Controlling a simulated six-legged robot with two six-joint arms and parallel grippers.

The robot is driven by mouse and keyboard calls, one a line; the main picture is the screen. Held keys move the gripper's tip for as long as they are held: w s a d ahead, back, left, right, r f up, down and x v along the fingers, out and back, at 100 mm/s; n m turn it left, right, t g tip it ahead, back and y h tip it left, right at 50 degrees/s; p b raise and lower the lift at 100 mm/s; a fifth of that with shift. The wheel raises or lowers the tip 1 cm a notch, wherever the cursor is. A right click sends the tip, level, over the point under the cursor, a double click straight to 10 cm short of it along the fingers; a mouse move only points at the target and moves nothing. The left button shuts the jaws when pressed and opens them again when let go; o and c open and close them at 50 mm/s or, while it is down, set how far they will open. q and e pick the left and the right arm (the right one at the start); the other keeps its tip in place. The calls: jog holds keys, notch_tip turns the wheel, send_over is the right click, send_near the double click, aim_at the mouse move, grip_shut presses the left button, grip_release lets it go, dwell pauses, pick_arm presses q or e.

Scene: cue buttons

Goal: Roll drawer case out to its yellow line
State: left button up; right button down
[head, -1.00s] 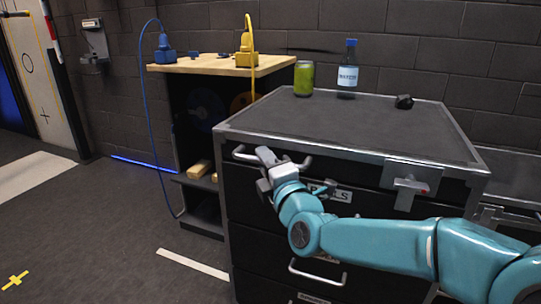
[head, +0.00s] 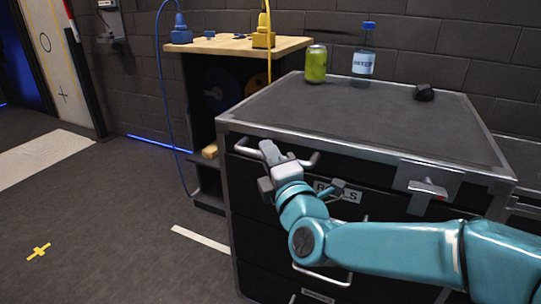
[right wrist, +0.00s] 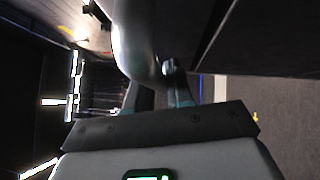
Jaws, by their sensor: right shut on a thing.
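The drawer case (head: 365,125) is black with silver edges and stands at the right in the head view, its drawers facing me. My right gripper (head: 271,156) is shut on the bar handle (head: 305,162) of the top drawer. In the right wrist view a shiny bar (right wrist: 135,45) passes by the gripper fingers (right wrist: 160,90). The drawers look closed; my arm hides part of the front. A yellow cross (head: 38,251) marks the floor at lower left; I cannot make out a yellow line. My left gripper is out of view.
A green can (head: 316,63), a water bottle (head: 363,62) and a small black object (head: 424,92) stand on the case top. A wood-topped bench (head: 235,45) with blue and yellow cables stands behind left. A white strip (head: 200,238) lies near the case.

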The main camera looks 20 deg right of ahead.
jog(key=c, duration=1.1)
grip_release()
jog(key=shift+a, duration=0.1)
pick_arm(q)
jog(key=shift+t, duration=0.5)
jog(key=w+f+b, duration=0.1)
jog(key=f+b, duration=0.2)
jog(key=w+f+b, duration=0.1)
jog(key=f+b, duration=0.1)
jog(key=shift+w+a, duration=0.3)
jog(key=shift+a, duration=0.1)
pick_arm(e)
jog(key=s+a+f, duration=0.1)
jog(key=s+f, duration=0.1)
jog(key=s, duration=1.4)
jog(key=shift+f, duration=0.15)
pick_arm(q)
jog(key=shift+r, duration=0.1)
pick_arm(e)
jog(key=shift+s, duration=0.1)
